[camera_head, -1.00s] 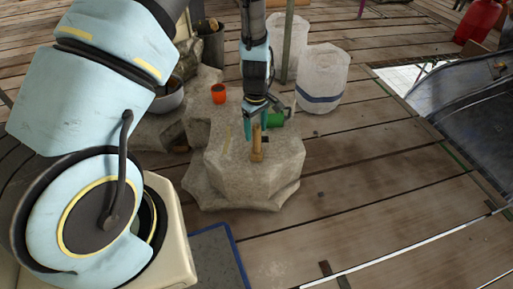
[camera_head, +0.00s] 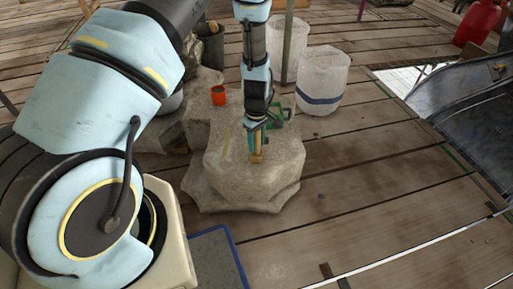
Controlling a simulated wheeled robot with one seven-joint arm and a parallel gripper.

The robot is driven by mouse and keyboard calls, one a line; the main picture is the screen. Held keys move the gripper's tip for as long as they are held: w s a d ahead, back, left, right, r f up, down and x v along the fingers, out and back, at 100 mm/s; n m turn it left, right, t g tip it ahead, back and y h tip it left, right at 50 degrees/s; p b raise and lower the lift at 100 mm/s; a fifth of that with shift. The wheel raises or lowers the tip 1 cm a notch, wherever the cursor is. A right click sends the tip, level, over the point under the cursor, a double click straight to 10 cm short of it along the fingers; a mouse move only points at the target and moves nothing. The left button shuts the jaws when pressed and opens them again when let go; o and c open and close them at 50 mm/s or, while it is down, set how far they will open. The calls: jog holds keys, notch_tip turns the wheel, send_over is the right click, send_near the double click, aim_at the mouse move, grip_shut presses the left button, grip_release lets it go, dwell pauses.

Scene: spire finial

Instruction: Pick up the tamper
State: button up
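The tamper, which I take to be the small tan-brown upright piece (camera_head: 257,157), stands on top of the pale stone block (camera_head: 230,180) in the middle of the view. My gripper (camera_head: 257,143) points straight down over it, with its teal fingers beside the tamper's upper part. The fingers hide that upper part. The view is too small to tell whether the fingers touch the tamper or have a gap.
A green mug-like object (camera_head: 278,115) is close behind my gripper. An orange cup (camera_head: 218,95) stands on stone at the back left. A white container with a blue band (camera_head: 321,85) stands behind right.

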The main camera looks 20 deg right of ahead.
grip_shut()
dwell(0.4)
